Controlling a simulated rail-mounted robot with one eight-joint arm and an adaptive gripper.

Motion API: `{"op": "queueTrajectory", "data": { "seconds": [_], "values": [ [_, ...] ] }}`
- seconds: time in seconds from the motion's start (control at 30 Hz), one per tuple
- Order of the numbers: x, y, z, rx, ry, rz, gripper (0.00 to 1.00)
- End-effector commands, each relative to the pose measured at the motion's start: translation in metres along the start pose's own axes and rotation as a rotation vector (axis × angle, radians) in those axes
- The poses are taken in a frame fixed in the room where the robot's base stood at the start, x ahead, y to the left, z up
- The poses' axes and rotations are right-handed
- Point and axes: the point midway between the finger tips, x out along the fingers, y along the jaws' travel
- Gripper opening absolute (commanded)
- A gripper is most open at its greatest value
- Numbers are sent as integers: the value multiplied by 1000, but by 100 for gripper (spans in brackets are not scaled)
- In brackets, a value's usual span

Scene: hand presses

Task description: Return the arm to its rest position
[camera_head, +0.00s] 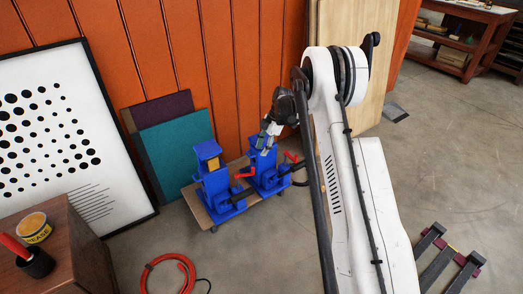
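My white arm reaches from the lower right up to the middle of the view and bends down toward two blue hand presses. My gripper (267,137) points down at the top of the right press (268,172). Its fingers are small and partly dark, so I cannot tell whether they are open or shut, or whether they touch the press. The left press (214,181) stands just left of it, upright, with a yellowish block near its top. Red handle parts show between the presses and at the right one. Both presses stand on a low wooden board (197,207).
Behind are an orange panelled wall (205,55) and leaning teal (172,150) and purple panels. A framed dotted picture (60,130) leans at left. A wooden cabinet (75,250) holds a grease tin (34,228). A red hose (168,272) lies on the floor.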

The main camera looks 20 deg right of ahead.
Motion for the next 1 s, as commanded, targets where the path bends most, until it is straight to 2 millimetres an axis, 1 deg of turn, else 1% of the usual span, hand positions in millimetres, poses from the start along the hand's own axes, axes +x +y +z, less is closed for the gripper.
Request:
{"op": "queueTrajectory", "data": {
  "seconds": [0.27, 0.37, 0.47, 0.67, 0.8, 1.0],
  "values": [
    [0, 0, 0, 1, 0, 0, 32],
    [-7, -1, -5, 14, -5, 4, 32],
    [-24, -4, -17, 51, -17, 17, 32],
    [-73, -18, -54, 181, -56, 63, 32],
    [-107, -33, -80, 277, -81, 103, 32],
    [-150, -61, -116, 411, -107, 164, 32]
  ]
}}
